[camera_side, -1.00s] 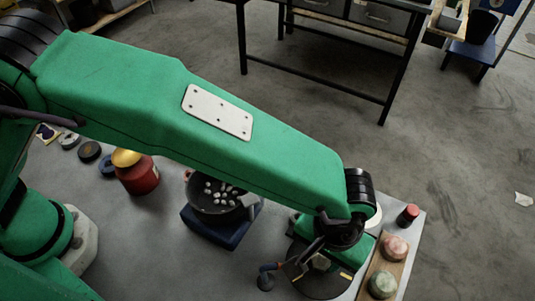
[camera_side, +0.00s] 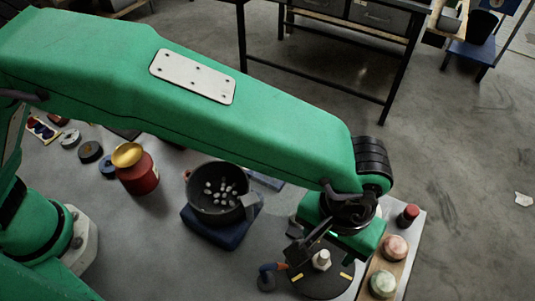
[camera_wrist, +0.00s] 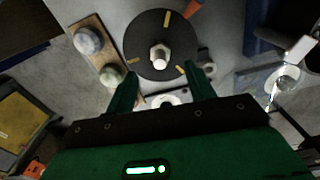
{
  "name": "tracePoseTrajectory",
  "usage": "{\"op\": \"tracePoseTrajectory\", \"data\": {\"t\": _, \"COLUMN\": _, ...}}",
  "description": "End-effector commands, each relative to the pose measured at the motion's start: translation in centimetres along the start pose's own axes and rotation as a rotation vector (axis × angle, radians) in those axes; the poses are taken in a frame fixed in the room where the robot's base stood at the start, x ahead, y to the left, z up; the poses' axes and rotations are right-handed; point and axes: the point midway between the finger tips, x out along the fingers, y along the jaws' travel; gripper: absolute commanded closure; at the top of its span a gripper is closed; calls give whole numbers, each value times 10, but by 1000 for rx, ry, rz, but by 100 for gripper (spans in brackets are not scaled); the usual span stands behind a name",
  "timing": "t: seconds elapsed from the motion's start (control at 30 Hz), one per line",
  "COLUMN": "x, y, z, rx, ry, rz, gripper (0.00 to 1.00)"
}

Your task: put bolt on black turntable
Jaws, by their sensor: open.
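The bolt (camera_side: 321,260) is pale and metallic. It stands about upright on the black turntable (camera_side: 315,287), near the middle of the disc. In the wrist view the bolt (camera_wrist: 160,56) also shows on the black turntable (camera_wrist: 148,28), which has yellow marks. My gripper (camera_wrist: 163,82) is open and empty, its two green fingers apart. The bolt lies beyond the fingertips in the wrist view, and I see no contact. In the side view my green wrist is above and behind the disc, and the fingers are partly hard to make out.
A dark pot (camera_side: 217,207) with several white pieces stands on a blue block (camera_side: 204,234), left of the turntable. A red pot with a gold top (camera_side: 137,170) is farther left. A wooden board (camera_side: 367,289) with two round things and a red-topped jar (camera_side: 408,214) are at right.

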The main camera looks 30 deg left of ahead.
Motion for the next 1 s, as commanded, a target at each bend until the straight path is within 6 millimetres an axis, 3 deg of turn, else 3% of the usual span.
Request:
{"op": "tracePoseTrajectory", "data": {"t": 0.2, "x": -37, "y": 1, "z": 0, "rx": 0, "ry": 2, "rz": 3, "gripper": 46}}
{"op": "tracePoseTrajectory", "data": {"t": 0.4, "x": -60, "y": 0, "z": 0, "rx": 0, "ry": 1, "rz": 2, "gripper": 46}}
{"op": "tracePoseTrajectory", "data": {"t": 1.0, "x": -69, "y": 0, "z": 0, "rx": 0, "ry": 0, "rz": 0, "gripper": 46}}
